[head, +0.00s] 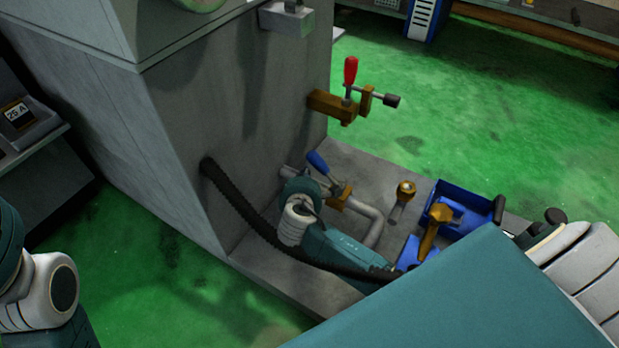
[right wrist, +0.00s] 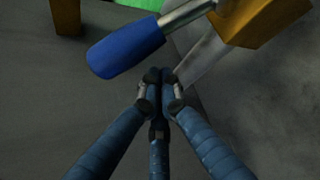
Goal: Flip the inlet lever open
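A lever with a blue handle (head: 319,163) and a metal stem sits on a brass valve (head: 340,195) on a pipe low beside the grey machine. In the right wrist view the blue handle (right wrist: 126,46) slants across the upper middle, with its brass body (right wrist: 262,18) at the upper right. My right gripper (right wrist: 160,76) has its fingertips together just below the handle's right end, with nothing seen between them. I cannot tell whether they touch the handle. In the head view my right wrist hides most of that gripper. My left gripper is out of view.
A red-handled lever (head: 351,72) stands on a brass fitting higher on the machine (head: 225,120). A black hose (head: 255,222) runs past my right arm. A blue bin (head: 462,207) and a brass-topped part (head: 405,189) stand to the right. Green floor (head: 480,110) is open beyond.

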